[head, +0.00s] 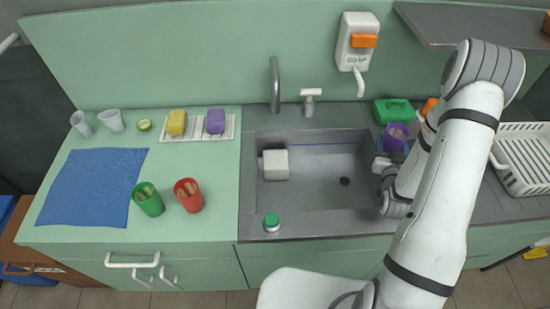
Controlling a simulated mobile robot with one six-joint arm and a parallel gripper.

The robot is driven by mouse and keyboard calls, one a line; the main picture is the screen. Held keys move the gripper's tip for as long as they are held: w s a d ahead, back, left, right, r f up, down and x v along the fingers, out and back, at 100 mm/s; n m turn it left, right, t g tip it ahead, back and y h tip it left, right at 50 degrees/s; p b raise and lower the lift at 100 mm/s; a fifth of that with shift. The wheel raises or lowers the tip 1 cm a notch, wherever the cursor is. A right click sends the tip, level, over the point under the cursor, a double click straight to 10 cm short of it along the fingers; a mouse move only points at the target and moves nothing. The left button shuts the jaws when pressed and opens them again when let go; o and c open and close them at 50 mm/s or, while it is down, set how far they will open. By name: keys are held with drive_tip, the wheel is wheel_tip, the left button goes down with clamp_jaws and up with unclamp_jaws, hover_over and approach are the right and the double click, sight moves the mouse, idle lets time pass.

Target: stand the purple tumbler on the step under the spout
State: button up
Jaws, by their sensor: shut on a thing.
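The purple tumbler (396,132) is at the right side of the sink, mouth facing up toward the camera, with its lower part partly hidden by my arm. My gripper (383,163) is next to it and is shut on it; the contact is mostly hidden by my wrist. A white soap dispenser with a downward nozzle (360,84) hangs on the wall. I cannot make out which surface is the step; a white block (275,164) sits at the left inside of the sink.
A green box (394,110) stands behind the tumbler. A green cup (148,198) and a red cup (188,194) stand on the left counter. A white rack (525,160) is at right.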

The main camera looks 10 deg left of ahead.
drive_tip(key=shift+w+a+f, duration=0.15)
drive_tip(key=shift+w+a, duration=0.05)
drive_tip(key=shift+a, duration=0.15)
drive_tip(key=w+a+f+n+g+y+b, duration=0.15)
drive_tip(key=a+n+g+y+b, duration=0.4)
drive_tip(key=a, duration=1.15)
drive_tip(key=a+f+n+g+y+b, duration=0.3)
drive_tip(key=a+n+y+b, duration=0.6)
drive_tip(key=a, duration=0.9)
wheel_tip(320, 180, down, 10)
drive_tip(key=shift+w+d+r+m+y+b, duration=0.1)
drive_tip(key=shift+m+y+b, duration=0.25)
drive_tip(key=shift+m+b, duration=0.25)
drive_tip(key=shift+w+m+y+b, duration=0.1)
drive_tip(key=shift+m+y+b, duration=0.2)
drive_tip(key=shift+m+b, duration=0.25)
drive_tip(key=shift+f, duration=0.2)
drive_tip(key=o, duration=1)
drive_tip(key=shift+r, duration=0.2)
